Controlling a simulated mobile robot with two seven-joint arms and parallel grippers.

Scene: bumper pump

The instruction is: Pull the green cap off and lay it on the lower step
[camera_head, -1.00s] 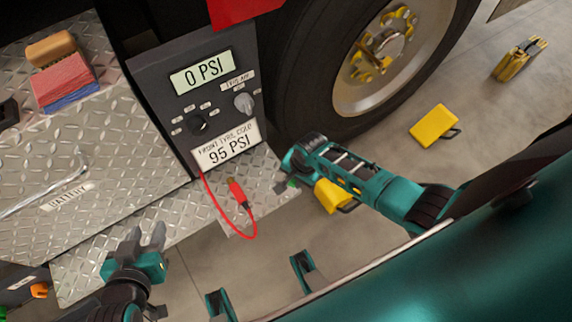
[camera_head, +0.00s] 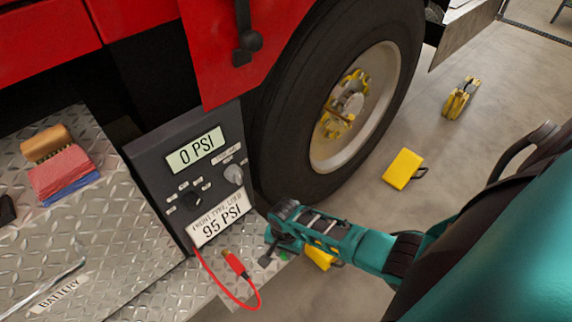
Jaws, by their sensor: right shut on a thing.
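My right gripper (camera_head: 275,254) comes in from the right and is at the right end of the lower step (camera_head: 190,287), below the gauge panel. It is shut on a small green piece (camera_head: 284,256), which looks like the green cap. Most of the cap is hidden by the fingers, and I cannot tell whether it is on a fitting or free. The lower step is a strip of bright diamond plate, with bare metal showing left of the gripper. My left gripper is out of view.
A red hose with a red connector (camera_head: 235,264) hangs from the panel (camera_head: 150,160) just left of my right gripper. The large tyre (camera_head: 275,120) stands behind it. A yellow block (camera_head: 319,257) lies under my right arm. Another yellow block (camera_head: 404,168) lies on open floor.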

